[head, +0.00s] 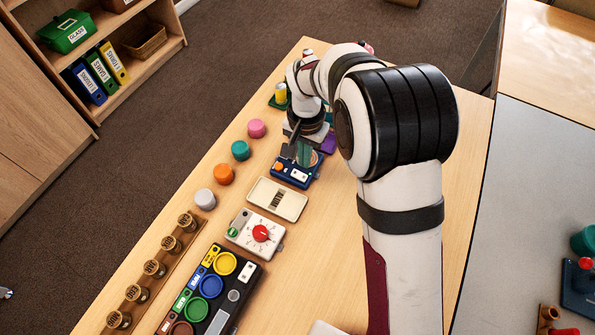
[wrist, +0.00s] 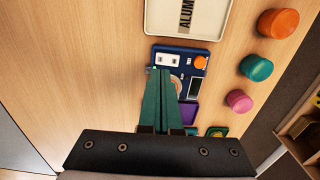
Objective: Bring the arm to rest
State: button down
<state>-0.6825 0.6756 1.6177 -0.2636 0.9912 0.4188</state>
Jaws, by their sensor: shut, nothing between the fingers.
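My arm reaches across the wooden table (head: 345,265) in the head view. My gripper (head: 304,160) points down above the blue device (head: 292,174), which has an orange button and a small white panel. In the wrist view the two teal fingers of my gripper (wrist: 158,73) lie together with nothing between them. They cover part of the blue device (wrist: 187,55) there. I cannot tell how high the fingertips are above it.
A cream tray (head: 253,194) and a white box with a red dial (head: 264,233) stand nearby. Pink (head: 257,128), teal (head: 241,150), orange (head: 223,174) and grey (head: 205,199) pucks line the left side. A black panel with coloured rings (head: 245,268) lies at the front.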

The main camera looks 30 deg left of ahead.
jog(key=shift+r, duration=0.8)
jog(key=s+d+r+m, duration=0.1)
jog(key=s+d+r, duration=0.25)
jog(key=d, duration=0.25)
jog(key=s+d+r+m+y, duration=0.1)
jog(key=s+d+r, duration=0.1)
jog(key=d+r, duration=0.3)
jog(key=s+d+r+m, duration=0.1)
jog(key=s+d+r, duration=0.2)
jog(key=d, duration=0.4)
jog(key=s+d+m, duration=0.2)
jog(key=s+d, duration=0.4)
jog(key=s, duration=0.7)
jog(key=shift+d+m+y, duration=0.2)
jog(key=shift+m+y, duration=0.1)
jog(key=shift+y, duration=0.1)
